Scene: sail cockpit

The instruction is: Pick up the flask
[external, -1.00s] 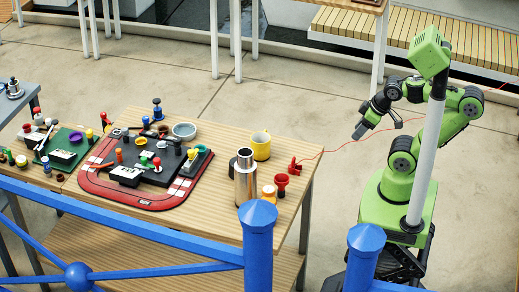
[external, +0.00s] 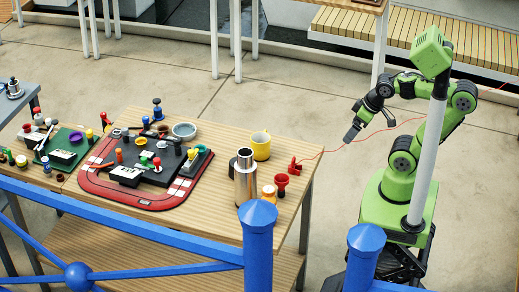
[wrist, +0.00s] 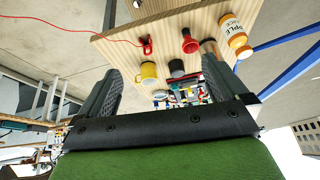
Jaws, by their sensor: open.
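The flask (external: 246,182) is a tall, shiny steel cylinder standing upright near the front right of the wooden table. In the wrist view, a shiny brownish cylinder (wrist: 209,46) between the red cup and the juice bottle looks like it, partly cut off by a finger. My gripper (external: 352,134) is in the air beyond the table's right edge, well apart from the flask. In the wrist view, the two dark fingers of my gripper (wrist: 160,92) are spread with nothing between them. The flask's base is partly hidden by the blue railing post.
A black-and-red board (external: 145,165) fills the table's left. A blue railing (external: 130,220) crosses the front.

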